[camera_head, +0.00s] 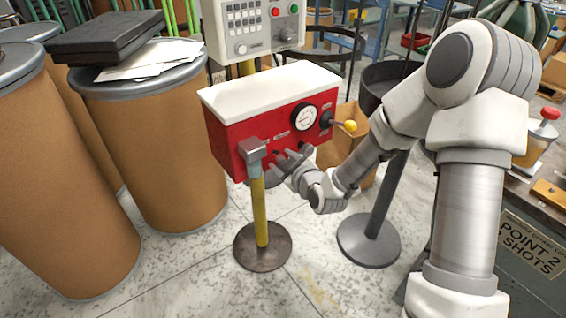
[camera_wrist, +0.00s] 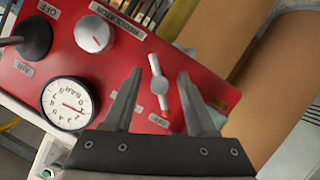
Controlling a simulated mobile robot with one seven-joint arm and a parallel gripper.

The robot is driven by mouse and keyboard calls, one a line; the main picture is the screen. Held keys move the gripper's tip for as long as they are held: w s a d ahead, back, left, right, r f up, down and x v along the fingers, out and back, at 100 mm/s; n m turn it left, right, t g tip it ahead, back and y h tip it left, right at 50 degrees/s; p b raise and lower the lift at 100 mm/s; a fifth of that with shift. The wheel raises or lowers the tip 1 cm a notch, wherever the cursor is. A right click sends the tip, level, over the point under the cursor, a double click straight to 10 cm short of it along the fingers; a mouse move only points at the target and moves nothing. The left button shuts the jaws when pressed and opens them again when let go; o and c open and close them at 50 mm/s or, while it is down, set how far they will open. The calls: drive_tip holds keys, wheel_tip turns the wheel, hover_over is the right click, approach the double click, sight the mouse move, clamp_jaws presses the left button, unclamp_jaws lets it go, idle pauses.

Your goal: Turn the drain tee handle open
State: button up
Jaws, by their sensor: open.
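The drain tee handle (camera_wrist: 158,82) is a small grey bar with rounded ends on the red panel in the wrist view. It lies nearly along the direction of my fingers, slightly tilted. My gripper (camera_wrist: 160,74) is open, with one finger on each side of the handle and a visible gap to each. The small labels beside the handle are partly hidden by the fingers.
The panel also bears a round gauge (camera_wrist: 66,104), a regulator knob (camera_wrist: 94,34) and a black air lever (camera_wrist: 33,40). Cardboard drums (camera_head: 155,150) stand at left.

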clamp_jaws()
idle(0.3)
drive_tip(key=shift+m, duration=0.3)
drive_tip(key=m+p, duration=0.1)
drive_tip(key=m+g+y+p, duration=0.1)
drive_tip(key=p, duration=0.1)
drive_tip(key=shift+d+r+m+g, duration=0.1)
drive_tip(key=shift+r+m+g, duration=0.05)
drive_tip(key=shift+m+g, duration=0.2)
drive_tip(key=m+g+y+p, duration=0.1)
drive_tip(key=m+y+p, duration=0.1)
drive_tip(key=m+p, duration=0.1)
drive_tip(key=shift+m+y+p, duration=0.35)
drive_tip(key=shift+y+p, duration=0.05)
drive_tip(key=shift+p, duration=0.35)
drive_tip(key=m+g+y+p, duration=0.1)
drive_tip(key=m+p, duration=0.1)
drive_tip(key=m, duration=0.1)
drive_tip(key=shift+y, duration=0.4)
drive_tip(key=shift+m+y, duration=0.7)
drive_tip(key=shift+m, duration=0.5)
